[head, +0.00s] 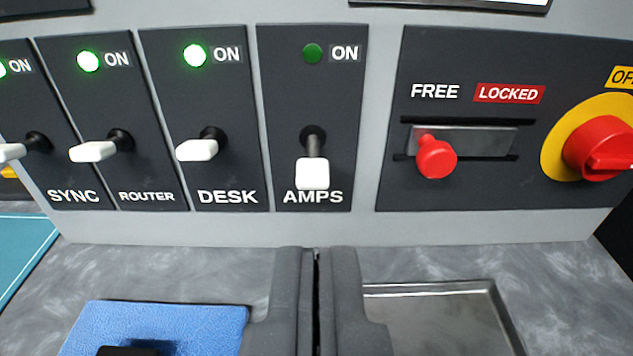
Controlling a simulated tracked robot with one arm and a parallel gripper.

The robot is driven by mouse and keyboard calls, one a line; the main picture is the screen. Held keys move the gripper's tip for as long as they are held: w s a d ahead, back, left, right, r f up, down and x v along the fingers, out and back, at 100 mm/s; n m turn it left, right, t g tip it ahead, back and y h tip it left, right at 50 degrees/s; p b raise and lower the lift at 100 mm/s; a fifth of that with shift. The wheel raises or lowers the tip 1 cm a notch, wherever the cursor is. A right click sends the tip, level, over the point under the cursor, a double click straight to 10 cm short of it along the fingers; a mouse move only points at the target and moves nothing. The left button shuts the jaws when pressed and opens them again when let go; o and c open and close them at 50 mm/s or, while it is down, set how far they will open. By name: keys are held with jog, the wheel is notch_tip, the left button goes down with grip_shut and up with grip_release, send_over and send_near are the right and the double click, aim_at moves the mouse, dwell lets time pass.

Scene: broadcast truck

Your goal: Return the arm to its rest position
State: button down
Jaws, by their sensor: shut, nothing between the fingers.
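My gripper (317,262) is at the bottom middle of the head view, its two dark grey fingers shut together with only a thin dark line between them. It holds nothing. It points at the panel, below the AMPS switch (312,172), and looks apart from it. The AMPS switch has a white tip that hangs down, and its lamp (313,53) is dark green, unlit. The rest of my arm is out of view.
The DESK (197,149), ROUTER (95,151) and SYNC (14,150) switches have lit green lamps. A red knob (435,157) sits at the FREE end of its slot. A red rotary switch (598,147) is at right. Below lie a blue mat (195,318) and a metal tray (440,322).

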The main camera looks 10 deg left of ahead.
jog(key=s+d+r+h, duration=0.1)
jog(key=s+d+r, duration=0.15)
jog(key=r, duration=0.65)
jog(key=s+d+r+m, duration=0.1)
jog(key=s+r, duration=0.2)
jog(key=r, duration=0.5)
jog(key=s+d+r+h, duration=0.1)
jog(key=s+d+r, duration=0.1)
jog(key=r, duration=0.7)
jog(key=s+d+r, duration=0.2)
jog(key=s+r, duration=1.4)
jog(key=s, duration=0.2)
jog(key=shift+s+d+r+m, duration=0.15)
jog(key=shift+d+r+m, duration=0.1)
jog(key=shift+d+m, duration=0.1)
